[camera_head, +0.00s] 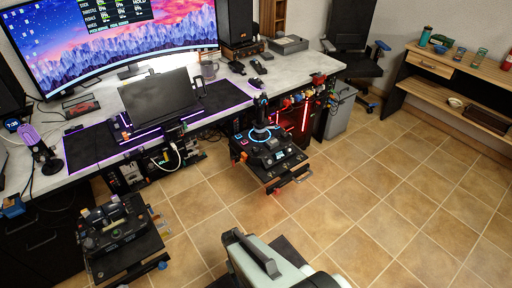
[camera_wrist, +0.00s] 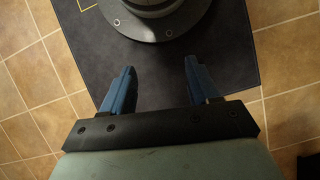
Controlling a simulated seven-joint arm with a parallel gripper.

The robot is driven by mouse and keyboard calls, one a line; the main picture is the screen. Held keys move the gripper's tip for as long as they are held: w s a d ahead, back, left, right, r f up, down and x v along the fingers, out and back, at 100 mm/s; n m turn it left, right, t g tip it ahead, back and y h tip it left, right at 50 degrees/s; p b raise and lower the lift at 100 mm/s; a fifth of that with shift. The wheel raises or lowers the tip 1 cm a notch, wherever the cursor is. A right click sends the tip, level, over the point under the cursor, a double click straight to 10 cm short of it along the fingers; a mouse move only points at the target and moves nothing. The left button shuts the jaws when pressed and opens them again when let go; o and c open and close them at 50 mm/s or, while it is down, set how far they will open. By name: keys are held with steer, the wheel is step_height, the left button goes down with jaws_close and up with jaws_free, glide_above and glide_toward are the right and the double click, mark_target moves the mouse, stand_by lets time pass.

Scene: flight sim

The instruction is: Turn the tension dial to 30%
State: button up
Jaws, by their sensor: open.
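The flight stick unit (camera_head: 272,153) sits on a mount in front of the desk in the head view. It has an upright black grip, a blue-lit ring around the grip's base and small lit panels. The tension dial is too small to make out in the head view and does not show in the wrist view. My gripper (camera_wrist: 158,66) is open and empty in the wrist view, its two blue fingers apart over a dark mat. It is away from the flight stick unit, which is out of the wrist view.
A throttle unit (camera_head: 116,232) stands on another mount at the lower left. The desk (camera_head: 222,97) carries a wide monitor (camera_head: 120,35), a dark screen (camera_head: 160,97) and small items. A wooden shelf (camera_head: 455,75) stands at the right. The tiled floor (camera_head: 385,180) at the right is clear.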

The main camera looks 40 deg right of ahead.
steer(key=w+d+r+m+t, duration=0.1)
steer(key=w+d+r, duration=0.25)
steer(key=w, duration=0.35)
steer(key=w+d+r+m+t, duration=0.1)
steer(key=w+d+r+t, duration=0.1)
steer(key=w+d, duration=0.35)
step_height(320, 180, up, 27)
steer(key=m+t, duration=0.1)
steer(key=t, duration=0.1)
glide_above(256, 148)
steer(key=shift+h, duration=0.4)
step_height(256, 148, down, 14)
steer(key=shift+s+r, duration=0.1)
steer(key=shift+r, duration=0.15)
steer(key=c, duration=1)
